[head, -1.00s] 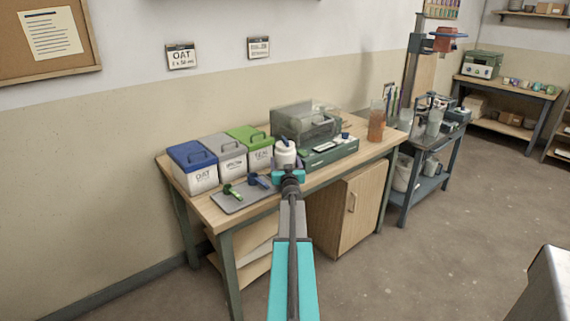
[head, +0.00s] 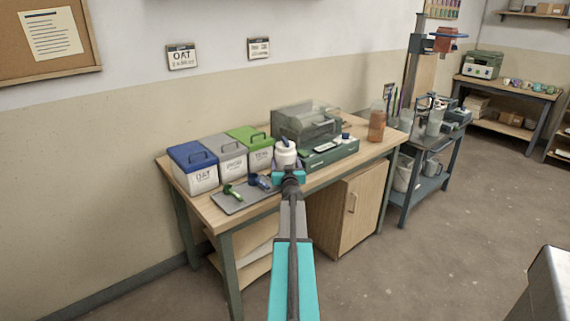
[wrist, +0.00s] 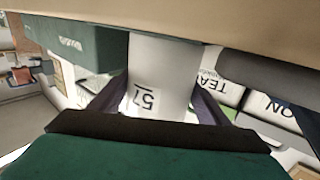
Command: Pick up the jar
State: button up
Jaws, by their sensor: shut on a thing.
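The white jar (head: 286,153) with a blue item at its top shows at the end of my arm in the head view, in front of the glass-topped machine. In the wrist view the pale jar (wrist: 158,85) fills the space between my two dark fingers and carries the mark "57", seen upside down. My gripper (head: 286,174) is shut on the jar. The jar's lower part is hidden by my gripper in the head view. I cannot tell whether the jar touches the bench (head: 338,172).
Bins with blue (head: 192,167), grey (head: 226,158) and green (head: 252,148) lids stand left of the jar. A grey tray (head: 231,206) with scoops lies in front of them. The green-based machine (head: 313,137) is close behind and right. An orange-brown container (head: 377,122) stands farther right.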

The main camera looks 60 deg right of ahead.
aim_at(285, 153)
jog(key=shift+r, duration=0.3)
jog(key=shift+r+p, duration=0.8)
jog(key=shift+r, duration=0.5)
jog(key=shift+r+p, duration=0.35)
jog(key=shift+r, duration=0.2)
jog(key=s+a+p, duration=0.2)
jog(key=s+a, duration=0.6)
jog(key=s, duration=0.5)
jog(key=shift+s+a+r+p, duration=0.2)
jog(key=shift+a+r+p, duration=0.1)
jog(key=shift+r, duration=0.1)
jog(key=shift+r, duration=0.25)
jog(key=shift+r+p, duration=2.6)
jog(key=shift+p, duration=0.5)
jog(key=shift+r, duration=0.2)
